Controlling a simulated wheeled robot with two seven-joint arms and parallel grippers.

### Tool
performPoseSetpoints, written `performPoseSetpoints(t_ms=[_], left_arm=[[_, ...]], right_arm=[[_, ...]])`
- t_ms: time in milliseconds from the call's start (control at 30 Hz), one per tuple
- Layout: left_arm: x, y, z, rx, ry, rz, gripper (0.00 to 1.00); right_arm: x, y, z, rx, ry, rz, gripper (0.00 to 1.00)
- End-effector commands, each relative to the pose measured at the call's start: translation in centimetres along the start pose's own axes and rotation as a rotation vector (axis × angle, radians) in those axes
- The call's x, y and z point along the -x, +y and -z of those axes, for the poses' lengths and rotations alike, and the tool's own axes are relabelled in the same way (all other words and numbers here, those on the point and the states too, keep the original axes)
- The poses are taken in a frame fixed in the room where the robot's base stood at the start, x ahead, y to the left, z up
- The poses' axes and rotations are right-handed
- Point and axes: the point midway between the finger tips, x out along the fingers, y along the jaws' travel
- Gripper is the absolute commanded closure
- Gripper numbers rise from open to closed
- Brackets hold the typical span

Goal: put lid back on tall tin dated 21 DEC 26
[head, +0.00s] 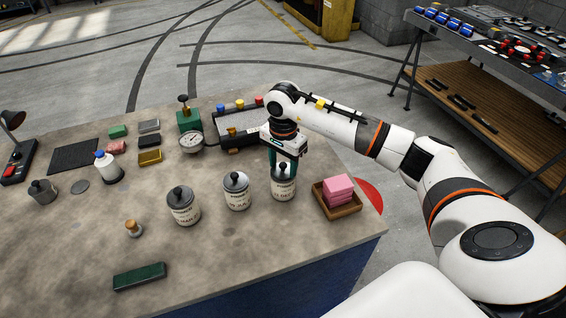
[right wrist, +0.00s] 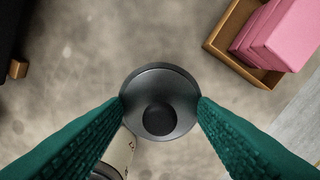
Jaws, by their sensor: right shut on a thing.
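The tin with "DEC" on its label (head: 283,190) stands upright at the right of the row of tins; the rest of its date is too small to read. My right gripper (head: 286,165) is directly above it, pointing down. In the right wrist view its green fingers (right wrist: 160,112) are shut on a dark grey round lid with a knob (right wrist: 158,80). The lid covers the view below, so I cannot tell whether it is seated or just above the rim. My left gripper is not in view.
Two lidded cream tins, (head: 237,192) and (head: 183,208), stand left of it. A wooden tray (head: 345,211) with pink blocks (head: 338,190) is close on the right. The front of the bench is mostly clear.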

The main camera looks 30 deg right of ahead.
Motion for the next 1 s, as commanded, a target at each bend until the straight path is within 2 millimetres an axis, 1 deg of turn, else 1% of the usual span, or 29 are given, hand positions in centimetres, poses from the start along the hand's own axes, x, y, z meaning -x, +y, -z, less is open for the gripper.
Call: performPoseSetpoints(t_ms=[567, 933, 967, 1000], left_arm=[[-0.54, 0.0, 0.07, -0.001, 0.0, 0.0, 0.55], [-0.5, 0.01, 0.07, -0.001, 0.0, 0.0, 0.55], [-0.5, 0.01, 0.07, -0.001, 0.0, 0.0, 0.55], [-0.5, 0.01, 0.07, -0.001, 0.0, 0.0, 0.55]], right_arm=[[-0.09, -0.01, -0.05, 0.0, -0.001, -0.001, 0.72], [-0.03, -0.01, -0.02, 0.0, 0.0, 0.0, 0.72], [-0.03, -0.01, -0.02, 0.0, 0.0, 0.0, 0.44], [-0.03, -0.01, -0.01, 0.0, 0.0, 0.0, 0.38]])
